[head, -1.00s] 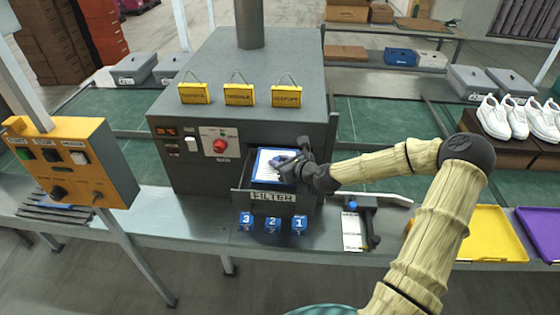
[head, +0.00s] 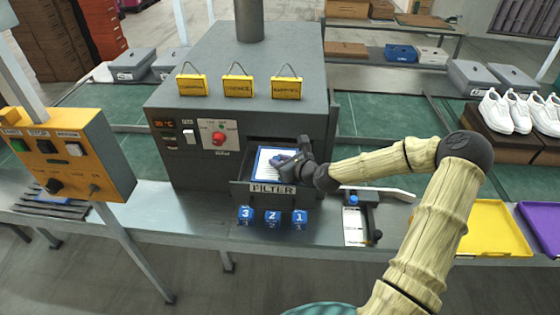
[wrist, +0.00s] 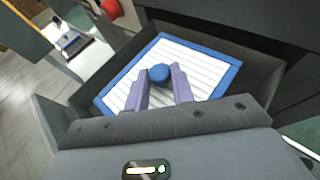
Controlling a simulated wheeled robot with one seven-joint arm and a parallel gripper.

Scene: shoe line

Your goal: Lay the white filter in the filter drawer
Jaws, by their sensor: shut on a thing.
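The white filter (wrist: 199,61) has a blue frame, a pleated white face and a round blue knob. It lies inside the open, dark filter drawer (wrist: 263,100), turned a little against the drawer's walls in the wrist view. I cannot tell whether it rests flat on the drawer floor. My gripper (wrist: 161,82) is shut on the filter's blue knob. In the head view the filter (head: 266,160) shows partly behind my gripper (head: 284,164), above the drawer front (head: 240,192) with its FILTER label.
Blue blocks (head: 272,217) numbered 3, 2 and 1 stand in front of the drawer. A holder with a white card (head: 355,226) lies right of it. A yellow tray (head: 494,229) and a purple tray (head: 541,229) are farther right. An orange control box (head: 68,158) stands left.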

